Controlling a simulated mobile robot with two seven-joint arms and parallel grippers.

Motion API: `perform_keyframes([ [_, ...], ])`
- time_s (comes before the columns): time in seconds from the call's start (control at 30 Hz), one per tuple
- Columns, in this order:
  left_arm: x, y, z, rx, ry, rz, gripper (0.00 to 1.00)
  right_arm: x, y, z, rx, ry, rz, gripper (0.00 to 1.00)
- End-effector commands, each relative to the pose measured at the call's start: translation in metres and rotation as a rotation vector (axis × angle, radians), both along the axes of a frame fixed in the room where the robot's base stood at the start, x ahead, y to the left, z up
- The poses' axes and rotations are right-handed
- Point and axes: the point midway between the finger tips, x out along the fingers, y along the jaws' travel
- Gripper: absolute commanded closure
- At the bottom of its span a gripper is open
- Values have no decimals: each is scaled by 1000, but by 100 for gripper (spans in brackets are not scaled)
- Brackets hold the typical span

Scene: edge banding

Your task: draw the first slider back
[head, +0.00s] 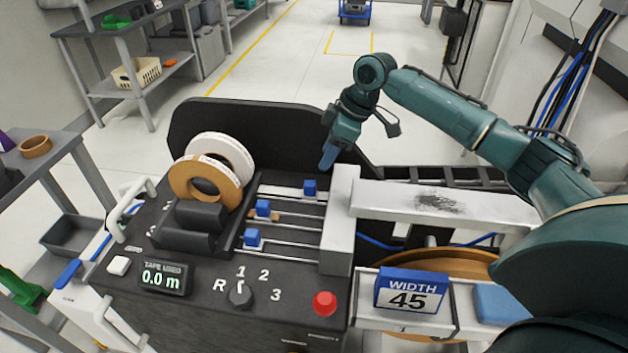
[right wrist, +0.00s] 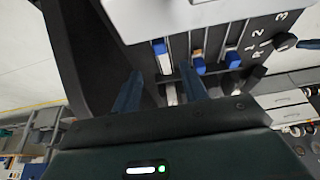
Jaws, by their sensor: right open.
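Three blue sliders sit on parallel rails on the black banding machine. The farthest slider (head: 309,187) stands farther right than the middle slider (head: 263,207) and the nearest slider (head: 252,237). I cannot read which one is numbered first. My right gripper (head: 328,160) is beyond and above the rails, pointing down near the farthest slider. In the right wrist view, my open right gripper (right wrist: 158,88) has its two blue fingers apart, with the farthest slider (right wrist: 159,47) ahead between their lines and nothing held. My left gripper is out of view.
White and brown tape rolls (head: 206,180) stand left of the rails. A grey block (head: 341,215) borders their right end. A dial (head: 241,293), red button (head: 325,303) and "WIDTH 45" sign (head: 411,291) are at the front. A black panel (head: 260,135) rises behind.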

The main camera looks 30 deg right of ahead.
Motion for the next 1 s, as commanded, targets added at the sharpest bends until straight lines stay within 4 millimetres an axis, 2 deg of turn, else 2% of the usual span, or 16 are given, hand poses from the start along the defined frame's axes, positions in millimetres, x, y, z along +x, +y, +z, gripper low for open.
perform_keyframes([
  [0.2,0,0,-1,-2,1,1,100,10,15,-45,0,4,0,56],
  [0.43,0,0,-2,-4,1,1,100,19,25,-76,0,0,0,56],
  [0.6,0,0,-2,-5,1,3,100,21,29,-86,-1,-1,0,56],
  [0.87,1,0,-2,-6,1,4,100,22,29,-87,-1,-1,0,56],
  [1.0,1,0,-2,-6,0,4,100,21,29,-87,-1,-1,0,66],
])
